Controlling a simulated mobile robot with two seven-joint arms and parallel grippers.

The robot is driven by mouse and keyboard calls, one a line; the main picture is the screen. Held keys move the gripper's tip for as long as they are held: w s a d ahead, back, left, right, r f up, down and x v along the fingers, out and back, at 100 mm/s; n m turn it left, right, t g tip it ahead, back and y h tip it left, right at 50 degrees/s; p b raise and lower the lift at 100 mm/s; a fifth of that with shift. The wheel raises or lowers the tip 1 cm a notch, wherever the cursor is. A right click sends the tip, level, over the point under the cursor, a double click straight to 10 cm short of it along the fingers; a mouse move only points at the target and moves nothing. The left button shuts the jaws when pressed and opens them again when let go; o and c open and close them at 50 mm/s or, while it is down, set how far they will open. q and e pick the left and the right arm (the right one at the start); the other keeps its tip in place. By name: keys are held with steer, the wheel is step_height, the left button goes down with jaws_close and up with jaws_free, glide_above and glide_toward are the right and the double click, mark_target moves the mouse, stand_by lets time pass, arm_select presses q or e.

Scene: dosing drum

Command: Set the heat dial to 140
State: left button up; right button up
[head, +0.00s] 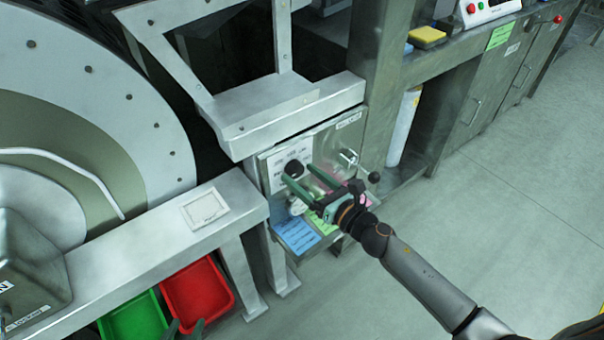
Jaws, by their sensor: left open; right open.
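A black round knob (294,168) sits on a white scale plate (276,172) on the front of a grey metal control panel (335,145). It appears to be the heat dial, but its markings are too small to read. My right gripper (299,175) has green fingers spread open at the knob, one tip on each side in the picture. I cannot tell whether they touch it. A second, pale round part (298,207) lies lower on the panel, partly hidden by the gripper. Only the fingertips of my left gripper (186,327) show at the bottom edge.
A lever with a black ball (374,177) sticks out right of my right gripper. A metal chute frame (270,112) overhangs the panel. Red (198,290) and green (134,318) bins stand below the drum bench (165,236). The floor at right is clear.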

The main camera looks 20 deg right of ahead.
steer(key=shift+w+a, duration=0.2)
steer(key=shift+w, duration=0.2)
jaws_close()
stand_by(0.5)
